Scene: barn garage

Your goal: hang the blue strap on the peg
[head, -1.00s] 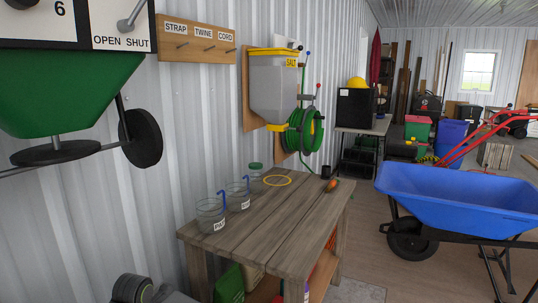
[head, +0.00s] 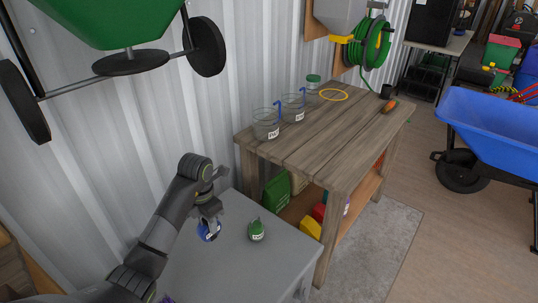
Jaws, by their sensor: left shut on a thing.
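The blue strap (head: 206,235) is a small blue coil with a white label, low over or on the grey table at the lower left. My left gripper (head: 209,219) points down at it and is shut on it; the fingers hide part of the coil. I cannot tell whether the strap still touches the table top. The peg board is out of view now. My right gripper is not in view.
A green labelled bundle (head: 256,231) sits on the grey table (head: 235,275), right of the strap. A wooden bench (head: 335,125) stands behind, holding glass jars (head: 266,124) and a yellow ring (head: 333,95). A green wheelbarrow (head: 110,20) hangs on the wall above.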

